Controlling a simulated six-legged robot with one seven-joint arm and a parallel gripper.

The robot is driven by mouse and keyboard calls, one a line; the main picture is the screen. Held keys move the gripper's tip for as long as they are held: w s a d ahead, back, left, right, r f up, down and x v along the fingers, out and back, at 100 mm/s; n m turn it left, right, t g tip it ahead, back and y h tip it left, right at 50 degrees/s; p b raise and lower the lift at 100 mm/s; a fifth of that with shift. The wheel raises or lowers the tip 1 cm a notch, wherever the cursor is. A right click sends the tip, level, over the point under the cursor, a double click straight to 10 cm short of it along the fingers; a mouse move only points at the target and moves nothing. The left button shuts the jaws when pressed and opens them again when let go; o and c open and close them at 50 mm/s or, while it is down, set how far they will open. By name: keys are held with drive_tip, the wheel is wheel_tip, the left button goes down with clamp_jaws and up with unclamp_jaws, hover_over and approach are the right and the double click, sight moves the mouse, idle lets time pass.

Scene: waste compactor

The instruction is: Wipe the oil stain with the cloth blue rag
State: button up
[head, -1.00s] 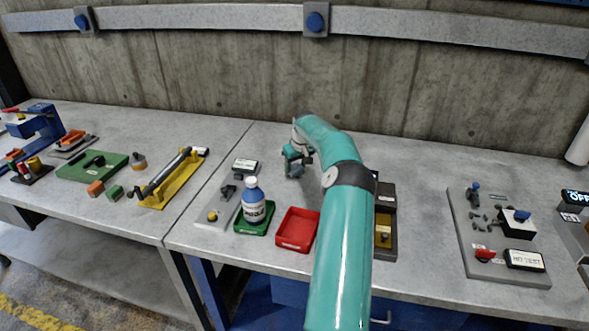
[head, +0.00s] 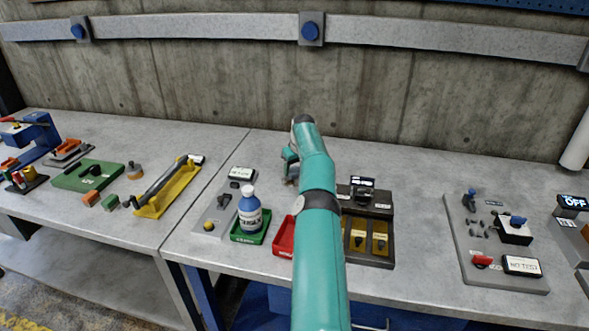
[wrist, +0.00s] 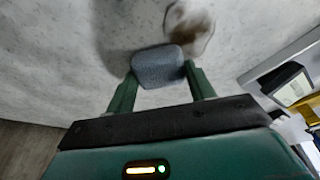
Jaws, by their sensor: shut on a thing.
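My gripper (wrist: 160,85) is shut on the blue rag (wrist: 158,66), a grey-blue pad between its two green fingers in the wrist view. The brown oil stain (wrist: 190,28) is a blotch on the grey bench top, just past the rag's upper right edge. The rag's far edge is close to the stain; I cannot tell whether it presses on the bench. In the head view my gripper (head: 290,168) is low over the bench behind the trays, partly behind my arm. The stain is hidden there.
A blue-labelled bottle (head: 250,208) stands in a green tray (head: 246,238). A red tray (head: 283,238), partly behind my arm, sits beside it. A dark box with yellow bins (head: 380,240) is to the right. The concrete wall (head: 200,80) is behind.

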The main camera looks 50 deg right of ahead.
sight(291, 175)
drive_tip(key=shift+s+a+r, duration=0.1)
drive_tip(key=shift+s+a, duration=0.15)
drive_tip(key=shift+a, duration=0.35)
drive_tip(key=shift+s+a, duration=0.25)
drive_tip(key=shift+a, duration=0.35)
drive_tip(key=shift+s+a+f, duration=0.1)
drive_tip(key=shift+s+a, duration=0.25)
drive_tip(key=shift+a, duration=0.4)
drive_tip(key=shift+s+a+f, duration=0.1)
drive_tip(key=shift+s+a, duration=0.2)
drive_tip(key=shift+a, duration=0.4)
drive_tip(key=shift+s+a+f, duration=0.1)
drive_tip(key=shift+s+a, duration=0.25)
drive_tip(key=shift+a, duration=0.4)
drive_tip(key=shift+w+a+r, duration=0.1)
drive_tip(key=shift+w, duration=0.25)
drive_tip(key=shift+w+d+r, duration=0.1)
drive_tip(key=shift+w+d, duration=0.15)
drive_tip(key=shift+d, duration=0.35)
drive_tip(key=shift+w+d+f, duration=0.1)
drive_tip(key=shift+w+d, duration=0.1)
drive_tip(key=shift+d, duration=0.4)
drive_tip(key=shift+w+d+r, duration=0.1)
drive_tip(key=shift+w+d, duration=0.15)
drive_tip(key=shift+d, duration=0.35)
drive_tip(key=shift+w+d, duration=0.35)
drive_tip(key=shift+d, duration=0.45)
drive_tip(key=shift+w+d, duration=0.35)
drive_tip(key=shift+d, duration=0.4)
